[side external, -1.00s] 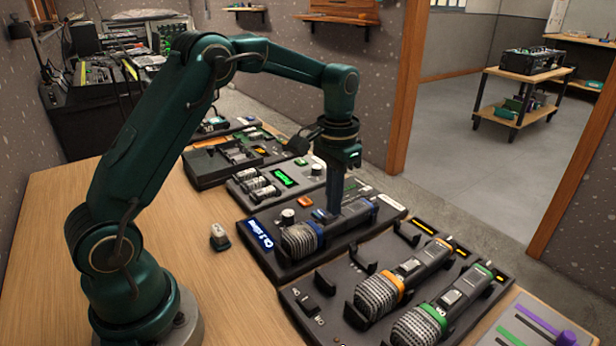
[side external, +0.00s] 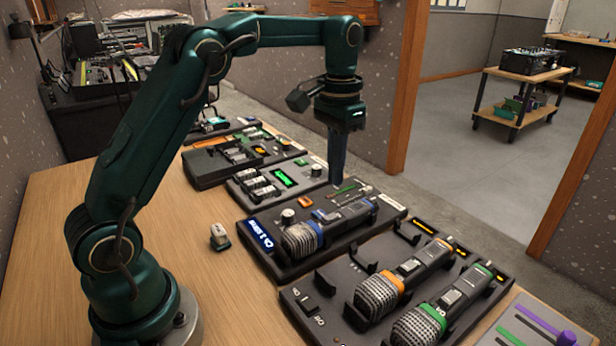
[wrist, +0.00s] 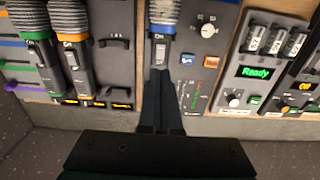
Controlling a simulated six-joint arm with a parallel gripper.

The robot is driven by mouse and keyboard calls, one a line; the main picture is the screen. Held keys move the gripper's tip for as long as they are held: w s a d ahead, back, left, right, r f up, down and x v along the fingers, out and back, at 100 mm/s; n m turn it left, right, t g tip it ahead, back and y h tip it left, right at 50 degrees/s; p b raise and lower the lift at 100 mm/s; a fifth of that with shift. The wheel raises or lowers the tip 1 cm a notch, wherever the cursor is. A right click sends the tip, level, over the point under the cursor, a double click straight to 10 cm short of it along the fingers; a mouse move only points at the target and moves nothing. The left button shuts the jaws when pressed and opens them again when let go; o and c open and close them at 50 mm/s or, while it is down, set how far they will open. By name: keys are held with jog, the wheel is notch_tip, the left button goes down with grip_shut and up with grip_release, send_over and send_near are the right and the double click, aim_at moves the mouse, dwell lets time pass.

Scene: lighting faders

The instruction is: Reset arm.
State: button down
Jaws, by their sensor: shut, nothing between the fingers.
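My gripper (side external: 337,182) is shut and empty, pointing down above the panel with the blue-ringed microphone (side external: 302,238). Its fingertips look raised clear of the panel. In the wrist view my gripper's shut fingers (wrist: 158,72) reach up from the bottom and overlap the handle end of the blue-ringed microphone (wrist: 163,22). That microphone lies in its dock, with a lit blue display (side external: 260,234) beside it.
Orange-ringed (side external: 388,288) and green-ringed (side external: 428,318) microphones lie in the nearer dock, which has an empty slot. A panel with a green "Ready" display (wrist: 256,73) stands on the other side. A small loose block (side external: 219,236) sits on the wooden table.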

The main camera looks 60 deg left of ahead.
jog(key=s+d+r+t, duration=0.4)
jog(key=s+r, duration=0.5)
jog(key=s, duration=0.1)
jog(key=s+d+f+t, duration=0.1)
jog(key=s+f, duration=0.6)
jog(key=s, duration=0.1)
jog(key=shift+s+d+f+t, duration=0.2)
jog(key=shift+s+f+t, duration=0.1)
jog(key=shift+s, duration=0.1)
